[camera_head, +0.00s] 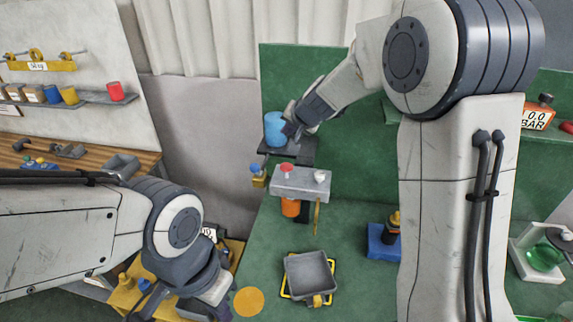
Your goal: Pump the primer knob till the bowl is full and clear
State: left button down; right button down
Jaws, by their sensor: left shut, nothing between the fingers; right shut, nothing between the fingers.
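A grey block (300,183) stands over the green surface, with a red knob (286,169) and a pale knob (320,176) on top. An orange bowl (290,208) hangs under its left part; its fill and clearness are too small to tell. A thin yellow-brown piece (317,217) hangs from its right part. My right gripper (291,128) is shut and empty, behind the block and beside a blue container (275,129); I cannot tell if they touch. My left gripper (215,306) is shut and empty at the bottom, low and left of the block.
A grey tray (309,272) sits on a yellow-edged mat in front of the block. A blue holder (381,243) with a dark-topped bottle stands to the right. The green surface between tray and blue holder is clear.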

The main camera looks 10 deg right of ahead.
aim_at(285, 166)
notch_tip(285, 166, down, 8)
jog(key=b, duration=0.7)
jog(key=shift+f+b, duration=0.15)
jog(key=shift+b, duration=0.25)
jog(key=shift+f+b, duration=0.25)
jog(key=shift+b, duration=0.1)
dwell(1.3)
jog(key=shift+f+b, duration=0.45)
jog(key=shift+a+f+b, duration=0.1)
jog(key=shift+f+b, duration=0.9)
jog(key=shift+b, duration=0.05)
dwell(0.9)
jog(key=shift+r, duration=0.1)
jog(key=shift+r+p, duration=1.35)
